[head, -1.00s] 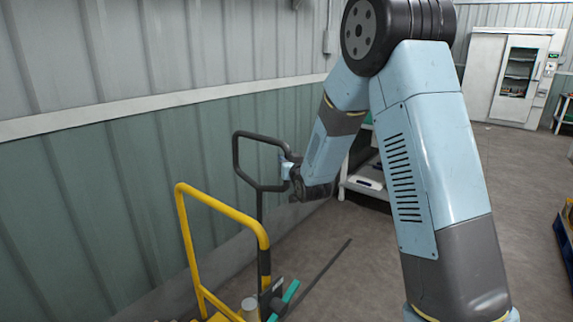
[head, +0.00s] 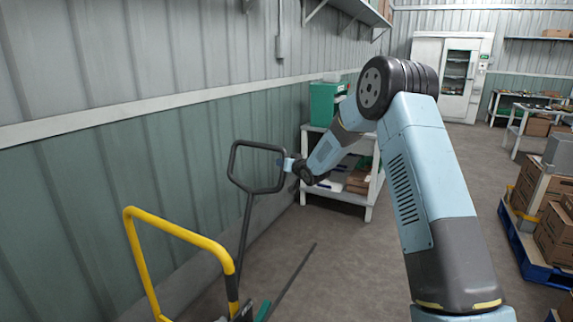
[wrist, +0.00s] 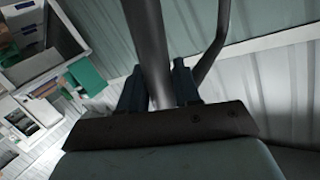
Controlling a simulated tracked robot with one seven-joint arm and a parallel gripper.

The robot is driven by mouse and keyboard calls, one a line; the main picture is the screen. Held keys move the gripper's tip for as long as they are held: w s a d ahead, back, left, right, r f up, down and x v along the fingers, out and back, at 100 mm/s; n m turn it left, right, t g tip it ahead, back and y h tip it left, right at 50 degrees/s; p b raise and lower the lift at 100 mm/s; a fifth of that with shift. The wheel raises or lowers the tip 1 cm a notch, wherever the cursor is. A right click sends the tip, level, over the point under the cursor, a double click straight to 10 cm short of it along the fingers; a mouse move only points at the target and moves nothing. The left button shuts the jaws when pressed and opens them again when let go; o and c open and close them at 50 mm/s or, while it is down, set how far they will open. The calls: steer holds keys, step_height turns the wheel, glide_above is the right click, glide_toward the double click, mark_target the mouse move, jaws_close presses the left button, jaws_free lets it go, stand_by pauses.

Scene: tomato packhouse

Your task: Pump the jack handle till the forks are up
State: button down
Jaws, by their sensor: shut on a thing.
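The jack handle (head: 233,160) is a dark loop on a long shaft, left of centre in the head view. The shaft leans, with its top to the right of its lower end. My gripper (head: 287,164) is shut on the right side of the loop. In the wrist view my gripper (wrist: 158,88) has a dark finger on each side of the handle tube (wrist: 149,45). The jack's lower part is mostly cut off at the bottom of the head view. I cannot make out the forks' height.
A yellow tubular frame (head: 182,230) stands in front of the handle, close to the wall (head: 90,200). A shelf unit (head: 367,212) with boxes stands behind my gripper. A blue pallet (head: 527,252) with cartons is at the right. Open floor (head: 360,260) lies between.

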steer(key=shift+w+a+r, duration=0.1)
steer(key=shift+a, duration=0.05)
steer(key=c, duration=1)
jaws_free()
steer(key=shift+o, duration=0.3)
steer(key=shift+d, duration=0.2)
steer(key=v, duration=1.3)
steer(key=shift+s, duration=0.3)
steer(key=shift+d+r, duration=0.1)
